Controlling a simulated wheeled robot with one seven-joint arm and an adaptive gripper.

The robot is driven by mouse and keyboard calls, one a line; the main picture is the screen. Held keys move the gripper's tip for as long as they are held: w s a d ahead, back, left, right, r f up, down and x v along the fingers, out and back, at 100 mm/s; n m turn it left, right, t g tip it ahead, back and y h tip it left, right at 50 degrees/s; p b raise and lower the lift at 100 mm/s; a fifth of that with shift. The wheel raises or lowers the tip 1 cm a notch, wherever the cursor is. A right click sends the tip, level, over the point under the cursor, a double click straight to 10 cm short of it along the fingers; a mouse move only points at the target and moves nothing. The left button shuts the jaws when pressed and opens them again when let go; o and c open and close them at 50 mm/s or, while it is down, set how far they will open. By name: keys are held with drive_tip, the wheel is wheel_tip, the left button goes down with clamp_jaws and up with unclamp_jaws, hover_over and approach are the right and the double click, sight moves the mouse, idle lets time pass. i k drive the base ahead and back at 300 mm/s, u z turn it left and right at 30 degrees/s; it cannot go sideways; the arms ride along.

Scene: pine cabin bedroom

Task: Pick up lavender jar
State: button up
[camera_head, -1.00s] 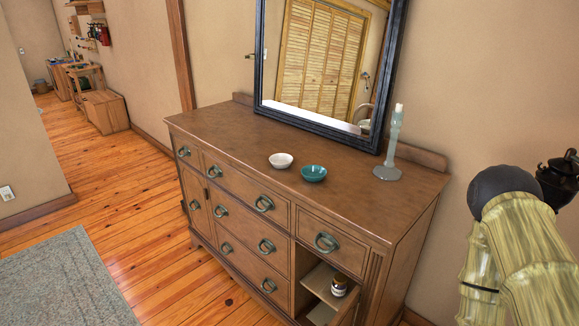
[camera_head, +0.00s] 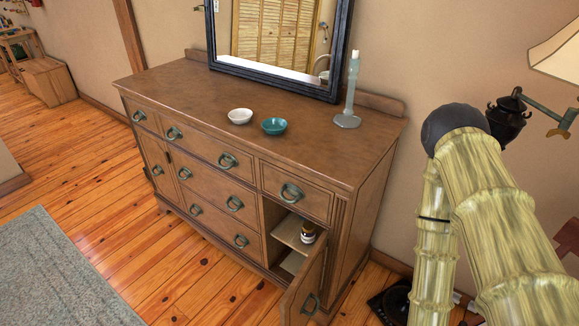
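A small dark jar with a pale label (camera_head: 308,232) stands on a shelf inside the open right compartment of the wooden dresser (camera_head: 350,205). It is the only jar in view; the label is too small to read, so I cannot tell that it is lavender. The open cabinet door (camera_head: 303,287) swings out in front of the compartment and stands close to the jar. My arm shows at the right with bamboo-like links, but my gripper is out of the picture.
A white bowl (camera_head: 240,116), a teal bowl (camera_head: 274,126) and a candlestick (camera_head: 349,95) stand on the dresser top, before a framed mirror (camera_head: 280,40). A lamp (camera_head: 560,50) is at the right. Wooden floor (camera_head: 170,270) lies clear in front, beside a grey rug (camera_head: 50,275).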

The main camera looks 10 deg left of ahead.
sight(309, 233)
drive_tip(key=k, duration=0.5)
drive_tip(key=u, duration=2.25)
drive_tip(key=i, duration=1.8)
drive_tip(key=z, duration=2.2)
